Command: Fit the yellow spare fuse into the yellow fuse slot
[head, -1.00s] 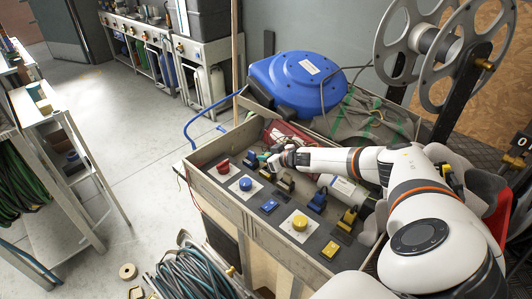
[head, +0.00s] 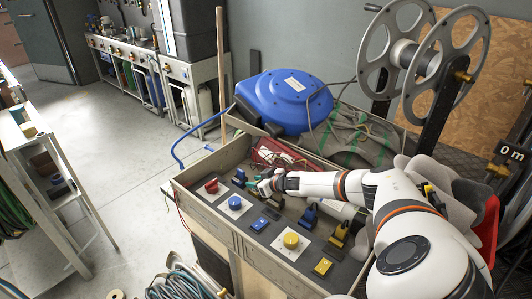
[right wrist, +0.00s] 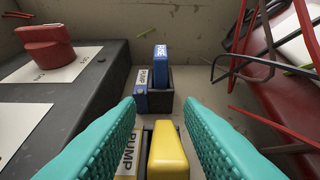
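In the right wrist view, a yellow fuse block (right wrist: 168,152) stands in a dark holder with a label reading PUMP. The teal fingers of my right gripper (right wrist: 163,110) are open on either side of it, with a gap at the left finger. In the head view, my right gripper (head: 264,186) is low over the far part of the console. A second yellow fuse (head: 338,234) stands in a dark holder nearer the front right. I cannot tell which fuse is the spare; the yellow slot is not clearly visible. My left gripper is out of view.
A blue fuse (right wrist: 160,66) stands just beyond the yellow one. A red knob (right wrist: 45,42), a blue knob (head: 235,202) and a yellow knob (head: 291,240) line the console's raised strip. Red parts and wires (head: 275,153) lie behind my gripper. Another blue fuse (head: 308,214) stands nearer.

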